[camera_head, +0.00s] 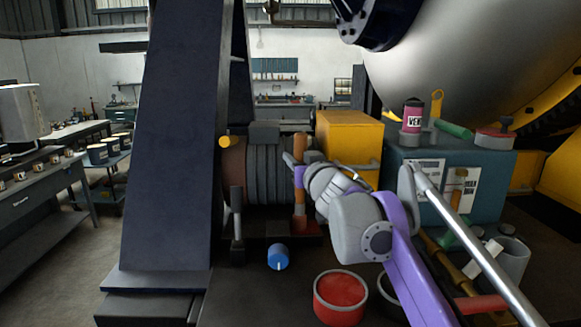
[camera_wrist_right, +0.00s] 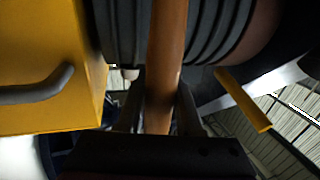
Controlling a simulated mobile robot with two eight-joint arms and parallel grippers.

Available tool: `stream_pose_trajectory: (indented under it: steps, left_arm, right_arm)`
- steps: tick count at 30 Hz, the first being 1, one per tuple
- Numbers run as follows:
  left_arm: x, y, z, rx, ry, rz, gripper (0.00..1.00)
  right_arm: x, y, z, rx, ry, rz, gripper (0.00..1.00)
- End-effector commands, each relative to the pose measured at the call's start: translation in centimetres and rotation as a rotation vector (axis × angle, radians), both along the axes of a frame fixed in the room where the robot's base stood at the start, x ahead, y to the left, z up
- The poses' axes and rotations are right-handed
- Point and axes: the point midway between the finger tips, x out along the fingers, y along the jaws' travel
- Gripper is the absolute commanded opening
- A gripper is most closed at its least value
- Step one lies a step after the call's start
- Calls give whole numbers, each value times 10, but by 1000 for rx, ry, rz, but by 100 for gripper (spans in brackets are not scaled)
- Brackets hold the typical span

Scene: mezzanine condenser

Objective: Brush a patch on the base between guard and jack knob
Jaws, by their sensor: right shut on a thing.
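My right gripper (camera_head: 299,176) is shut on an upright orange-brown handle (camera_head: 300,198), which appears to be the brush. The handle also runs between the fingers in the right wrist view (camera_wrist_right: 166,60). The base (camera_head: 240,295) is a dark flat surface. A tall dark sloping slab, apparently the guard (camera_head: 170,150), rises on its left. A blue knob, apparently the jack knob (camera_head: 277,257), stands on the base, left of and nearer than the handle. My left gripper is not in view.
A ribbed dark drum (camera_head: 265,170) stands just behind my gripper, beside a yellow box (camera_head: 350,138). A red-filled pot (camera_head: 340,296) stands at the front. A teal cabinet (camera_head: 400,190) with bottles and tools crowds the right.

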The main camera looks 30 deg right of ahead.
Motion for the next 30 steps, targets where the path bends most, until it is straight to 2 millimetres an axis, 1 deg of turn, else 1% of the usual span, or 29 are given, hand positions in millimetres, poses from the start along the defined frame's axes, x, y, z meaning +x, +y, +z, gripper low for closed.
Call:
stream_pose_trajectory:
  steps: [1, 3, 10, 16, 21, 30]
  left_arm:
    - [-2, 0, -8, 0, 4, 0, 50]
    - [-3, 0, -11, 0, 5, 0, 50]
    - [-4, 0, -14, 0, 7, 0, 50]
    - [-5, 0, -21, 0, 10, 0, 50]
    - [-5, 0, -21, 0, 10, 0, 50]
    - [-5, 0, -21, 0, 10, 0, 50]
  right_arm:
    - [-3, -5, -4, -2, 3, -3, 0]
    - [-5, -8, -4, -2, 3, -3, 0]
    - [-8, -14, -1, -2, 1, -2, 0]
    - [-17, -30, -1, -2, 3, -3, 0]
    - [-23, -41, 1, -2, 1, -3, 0]
    - [-24, -43, 2, -1, 1, 1, 0]
